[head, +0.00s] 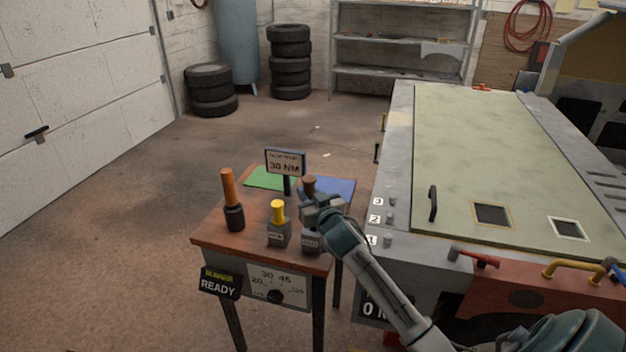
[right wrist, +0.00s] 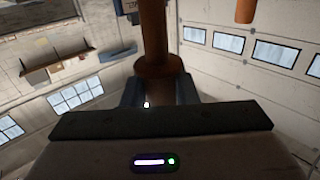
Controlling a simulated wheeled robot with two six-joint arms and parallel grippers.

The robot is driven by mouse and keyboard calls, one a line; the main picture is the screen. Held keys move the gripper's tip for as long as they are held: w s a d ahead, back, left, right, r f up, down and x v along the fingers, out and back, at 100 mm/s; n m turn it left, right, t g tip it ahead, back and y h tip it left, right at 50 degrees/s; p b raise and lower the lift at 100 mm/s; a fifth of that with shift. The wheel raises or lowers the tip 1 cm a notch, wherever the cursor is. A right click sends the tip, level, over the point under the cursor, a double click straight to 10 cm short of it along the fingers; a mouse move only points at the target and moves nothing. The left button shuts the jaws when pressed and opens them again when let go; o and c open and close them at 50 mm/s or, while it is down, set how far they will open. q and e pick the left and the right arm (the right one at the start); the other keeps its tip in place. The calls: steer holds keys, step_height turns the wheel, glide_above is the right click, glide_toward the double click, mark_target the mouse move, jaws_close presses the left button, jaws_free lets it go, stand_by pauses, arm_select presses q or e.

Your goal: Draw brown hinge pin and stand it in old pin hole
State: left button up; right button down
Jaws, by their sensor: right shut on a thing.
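The brown hinge pin (head: 309,184) shows its top above my right gripper (head: 319,208) over the small table. My right gripper is shut on the pin. In the right wrist view the pin (right wrist: 153,35) has a wide collar (right wrist: 157,68) and stands between the two fingers (right wrist: 158,92). A grey labelled block (head: 311,243) stands below the gripper. The gripper hides the pin's lower end, so I cannot tell whether it is still in the block. I cannot pick out the old pin hole. My left gripper is not in view.
A yellow pin (head: 278,211) stands in another grey block (head: 279,236). An orange-handled tool (head: 229,187) stands in a dark holder at left. A 30 NM sign (head: 286,162) and green (head: 268,178) and blue (head: 340,188) mats are behind. The large bench (head: 400,240) borders the right.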

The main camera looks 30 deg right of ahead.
steer(key=shift+w+d+r, duration=0.4)
steer(key=shift+d+r, duration=0.25)
steer(key=shift+d, duration=0.1)
steer(key=shift+w+d+r+h, duration=0.1)
steer(key=shift+w+d+h, duration=0.1)
steer(key=shift+d+h, duration=0.1)
steer(key=shift+w, duration=0.15)
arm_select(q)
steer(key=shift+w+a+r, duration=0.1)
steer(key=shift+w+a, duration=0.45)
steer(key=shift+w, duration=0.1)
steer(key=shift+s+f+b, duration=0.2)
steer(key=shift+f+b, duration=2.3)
arm_select(e)
steer(key=shift+f, duration=2.85)
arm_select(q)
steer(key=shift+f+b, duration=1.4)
arm_select(e)
steer(key=shift+f, duration=1.6)
